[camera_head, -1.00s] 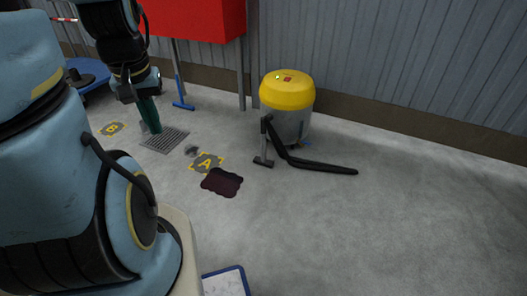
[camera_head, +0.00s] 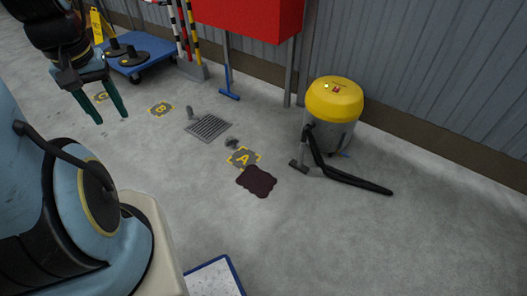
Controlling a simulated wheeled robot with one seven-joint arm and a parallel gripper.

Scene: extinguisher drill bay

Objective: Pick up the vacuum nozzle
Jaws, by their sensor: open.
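The vacuum nozzle (camera_head: 299,165) is a small grey-black head at the floor end of a wand beside the yellow-topped vacuum (camera_head: 333,107). A thick black hose (camera_head: 352,179) runs from the vacuum and lies on the floor to the right. My gripper (camera_head: 108,111) is at the upper left, with two dark green fingers pointing down, apart and with nothing between them. It is far to the left of the nozzle and touches nothing that I can see.
A dark spill (camera_head: 257,181) lies by floor mark A (camera_head: 243,157). A drain grate (camera_head: 208,127) lies behind it. A blue trolley (camera_head: 139,60) and a red cabinet on legs (camera_head: 250,15) stand at the back. A blue-edged mat (camera_head: 214,281) is in front. Right floor is clear.

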